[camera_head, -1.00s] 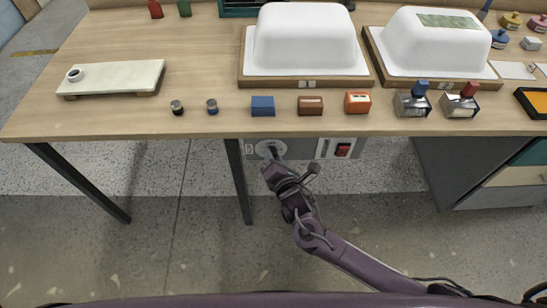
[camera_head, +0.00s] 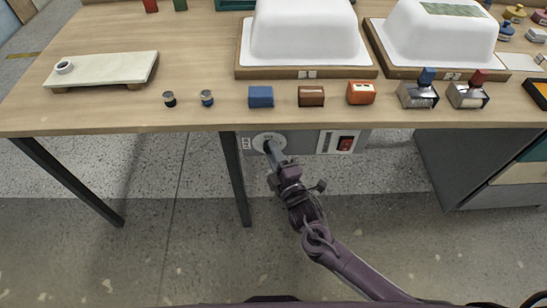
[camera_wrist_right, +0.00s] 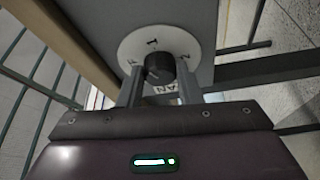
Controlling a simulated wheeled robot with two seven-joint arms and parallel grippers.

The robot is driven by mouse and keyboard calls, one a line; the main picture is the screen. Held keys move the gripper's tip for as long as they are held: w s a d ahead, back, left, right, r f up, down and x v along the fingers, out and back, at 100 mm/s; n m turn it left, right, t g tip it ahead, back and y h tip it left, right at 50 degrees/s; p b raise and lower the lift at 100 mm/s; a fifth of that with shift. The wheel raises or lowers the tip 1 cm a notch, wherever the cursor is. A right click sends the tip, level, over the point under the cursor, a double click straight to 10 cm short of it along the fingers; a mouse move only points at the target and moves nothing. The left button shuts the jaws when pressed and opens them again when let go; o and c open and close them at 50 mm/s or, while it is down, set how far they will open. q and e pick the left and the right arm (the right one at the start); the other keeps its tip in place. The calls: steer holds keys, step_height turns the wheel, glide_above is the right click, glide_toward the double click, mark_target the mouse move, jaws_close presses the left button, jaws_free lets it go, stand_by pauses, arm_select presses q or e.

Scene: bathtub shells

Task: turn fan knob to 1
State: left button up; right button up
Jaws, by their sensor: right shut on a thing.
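The fan knob (camera_wrist_right: 160,68) is a dark round knob on a white dial plate (camera_wrist_right: 143,44) with printed marks, seen in the right wrist view. A "1" shows on the dial above the knob. In the head view the dial (camera_head: 262,138) sits at the left of a grey control panel (camera_head: 308,143) under the table's front edge. My right gripper (camera_wrist_right: 158,84) is shut on the knob, with one finger on each side of it. Its fingertips partly hide the dial. In the head view my right arm reaches up from below to the panel. My left gripper is not in view.
A red rocker switch (camera_head: 345,143) is on the panel's right side. The wooden table (camera_head: 120,110) hangs over the panel, with blocks and white tub shells (camera_head: 304,30) on it. A table leg (camera_head: 235,180) stands just left of the panel. The floor below is open.

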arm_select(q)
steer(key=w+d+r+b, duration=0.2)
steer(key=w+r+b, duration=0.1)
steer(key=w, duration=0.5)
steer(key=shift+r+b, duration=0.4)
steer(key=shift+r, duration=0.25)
arm_select(e)
steer(key=shift+f+m+t+h, duration=0.15)
steer(key=shift+m+t, duration=0.45)
steer(key=shift+m, duration=1)
steer(key=shift+f+m+t+h, duration=0.15)
steer(key=shift+m+t, duration=0.45)
steer(key=shift+m, duration=1)
steer(key=o, duration=1)
